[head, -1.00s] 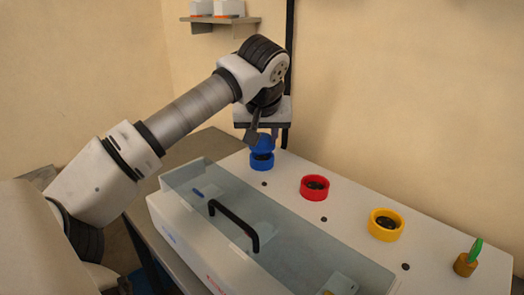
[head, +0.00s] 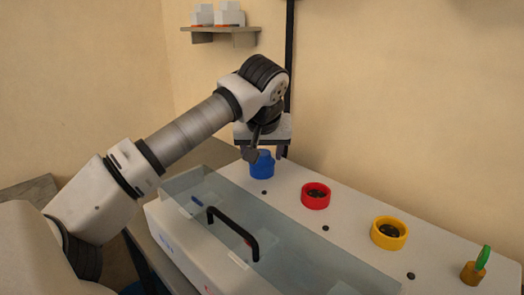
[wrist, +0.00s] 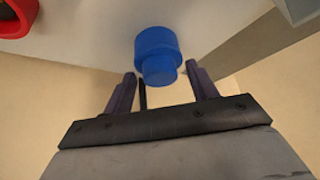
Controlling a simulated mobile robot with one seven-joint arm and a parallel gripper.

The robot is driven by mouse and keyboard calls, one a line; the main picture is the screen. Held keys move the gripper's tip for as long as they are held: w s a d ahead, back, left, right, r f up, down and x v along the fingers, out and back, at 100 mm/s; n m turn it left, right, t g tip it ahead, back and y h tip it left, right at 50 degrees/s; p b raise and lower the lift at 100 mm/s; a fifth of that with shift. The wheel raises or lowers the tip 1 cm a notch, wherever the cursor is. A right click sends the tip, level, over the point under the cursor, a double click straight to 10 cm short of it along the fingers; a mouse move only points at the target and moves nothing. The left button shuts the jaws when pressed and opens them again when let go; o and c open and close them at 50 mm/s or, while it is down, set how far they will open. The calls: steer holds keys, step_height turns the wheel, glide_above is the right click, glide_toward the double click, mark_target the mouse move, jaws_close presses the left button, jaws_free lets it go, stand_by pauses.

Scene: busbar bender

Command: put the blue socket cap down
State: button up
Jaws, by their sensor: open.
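The blue socket cap (head: 264,154) sits upright on the blue socket (head: 262,171) at the far end of the white panel. In the wrist view the cap's narrower round end (wrist: 160,72) points toward me, with the wider blue body (wrist: 156,42) behind it. My gripper (head: 265,156) is open above the cap, one finger on each side. In the wrist view a gap shows between each finger and the cap. How fully the cap is seated cannot be told.
A red socket (head: 316,196), a yellow socket (head: 388,233) and a brass piece with a green top (head: 474,268) stand along the panel. A clear cover with a black handle (head: 233,232) lies in front. A wall shelf (head: 220,37) holds small boxes.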

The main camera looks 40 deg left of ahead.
steer(key=shift+r, duration=0.35)
steer(key=p+v, duration=0.6)
steer(key=v, duration=0.5)
steer(key=shift+s+r, duration=0.2)
steer(key=shift+r, duration=0.1)
steer(key=shift+d, duration=0.1)
